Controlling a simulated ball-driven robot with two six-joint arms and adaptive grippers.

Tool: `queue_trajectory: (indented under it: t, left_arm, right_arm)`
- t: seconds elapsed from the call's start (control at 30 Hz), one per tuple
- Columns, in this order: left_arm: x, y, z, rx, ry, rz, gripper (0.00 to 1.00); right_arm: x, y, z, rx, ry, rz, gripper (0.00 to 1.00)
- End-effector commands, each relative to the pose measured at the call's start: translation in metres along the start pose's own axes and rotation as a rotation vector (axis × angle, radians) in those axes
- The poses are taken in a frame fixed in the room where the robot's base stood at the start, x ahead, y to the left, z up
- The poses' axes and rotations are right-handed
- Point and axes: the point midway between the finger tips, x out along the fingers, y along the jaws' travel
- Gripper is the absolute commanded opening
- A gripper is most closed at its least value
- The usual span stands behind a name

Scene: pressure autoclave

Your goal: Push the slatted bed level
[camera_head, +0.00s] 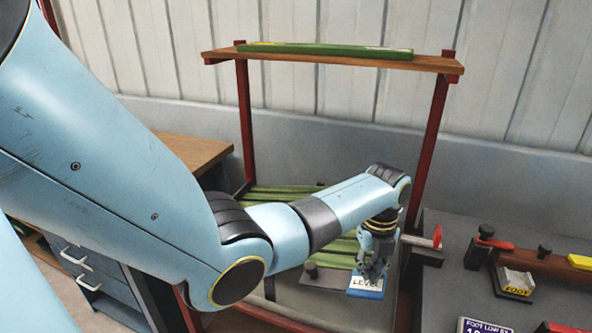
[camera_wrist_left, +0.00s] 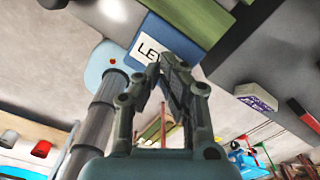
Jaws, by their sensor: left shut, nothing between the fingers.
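The slatted bed (camera_head: 285,196) has green slats and lies inside a red-posted frame, partly hidden behind my left arm. A blue block with a white "LEVEL" label (camera_head: 366,289) sits at the near side of the bed. My left gripper (camera_head: 372,274) is shut and empty, pointing down at this block. In the left wrist view its fingertips (camera_wrist_left: 160,62) overlap the label's edge (camera_wrist_left: 150,50); I cannot tell whether they touch it. My right gripper is not in view.
A wooden shelf (camera_head: 330,58) with a green bar (camera_head: 325,49) spans the red posts above. A dark bench at right carries a red-handled clamp (camera_head: 486,245), a "FOOT" block (camera_head: 515,282) and a purple sign (camera_head: 484,326). A drawer cabinet (camera_head: 85,268) stands left.

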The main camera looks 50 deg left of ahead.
Motion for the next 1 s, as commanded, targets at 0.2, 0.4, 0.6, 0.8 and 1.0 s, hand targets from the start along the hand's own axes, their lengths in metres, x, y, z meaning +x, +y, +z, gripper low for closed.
queue_trajectory:
  t: [0.2,0.4,0.6,0.8,1.0]
  left_arm:
    - [0.000,0.000,0.000,0.000,0.000,0.000,0.00]
    - [0.000,0.000,0.000,0.000,0.000,0.000,0.00]
    - [0.005,0.000,0.000,0.000,0.000,0.001,0.00]
    - [0.013,0.000,0.000,0.000,0.000,0.001,0.00]
    - [0.021,0.000,0.000,0.000,0.000,0.000,0.00]
  right_arm:
    - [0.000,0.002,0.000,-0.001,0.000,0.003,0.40]
    - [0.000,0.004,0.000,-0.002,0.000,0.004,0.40]
    - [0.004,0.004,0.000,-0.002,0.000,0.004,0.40]
    - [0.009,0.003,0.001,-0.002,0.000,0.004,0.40]
    - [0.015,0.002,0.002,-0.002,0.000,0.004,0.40]
